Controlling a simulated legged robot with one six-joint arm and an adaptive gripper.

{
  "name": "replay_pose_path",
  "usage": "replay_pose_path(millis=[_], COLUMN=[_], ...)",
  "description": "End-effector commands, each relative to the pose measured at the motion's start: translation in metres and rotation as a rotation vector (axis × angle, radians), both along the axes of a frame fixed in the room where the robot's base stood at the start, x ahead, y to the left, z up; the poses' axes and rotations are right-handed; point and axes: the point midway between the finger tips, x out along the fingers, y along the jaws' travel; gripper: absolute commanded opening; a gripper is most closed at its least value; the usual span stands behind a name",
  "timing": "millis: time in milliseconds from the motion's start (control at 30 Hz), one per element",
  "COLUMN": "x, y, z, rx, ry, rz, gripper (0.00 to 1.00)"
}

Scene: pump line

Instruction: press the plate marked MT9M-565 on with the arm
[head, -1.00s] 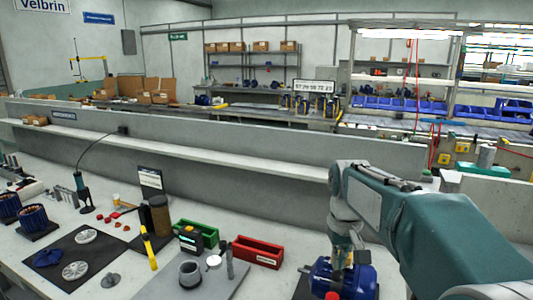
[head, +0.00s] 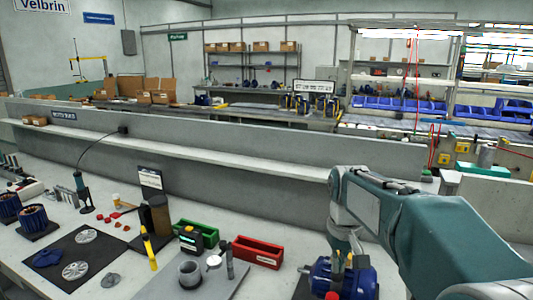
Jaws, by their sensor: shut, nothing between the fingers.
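A blue motor (head: 359,281) stands at the bottom edge of the head view, right of centre, partly cut off and partly behind my arm. My gripper (head: 341,262) points down at the top of the motor, shut and holding nothing. I cannot tell whether its tips touch the motor. I cannot pick out a plate marked MT9M-565; no such marking is readable, and the gripper covers part of the motor's top.
A red bin (head: 257,252) and a green bin (head: 197,232) stand left of the motor. A grey board (head: 215,284) carries a ring and posts. A black mat (head: 72,258) holds round metal parts. A low wall (head: 230,150) runs behind the bench.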

Motion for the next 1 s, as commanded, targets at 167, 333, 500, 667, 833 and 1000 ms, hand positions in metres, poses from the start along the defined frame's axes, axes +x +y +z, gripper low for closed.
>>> replay_pose_path(millis=[167,333,500,667,833,1000], x=[0.0,0.0,0.0,-0.001,0.0,0.0], y=[0.0,0.0,0.0,0.0,0.0,0.0], z=[-0.001,-0.002,-0.004,-0.004,0.006,0.018], rx=[0.001,0.0,0.0,0.0,0.0,0.001], ry=[0.003,0.004,0.005,0.006,0.005,0.003], rz=[0.0,0.0,0.0,0.0,0.0,0.0], gripper=[0.0,0.0,0.0,0.0,0.0,0.0])
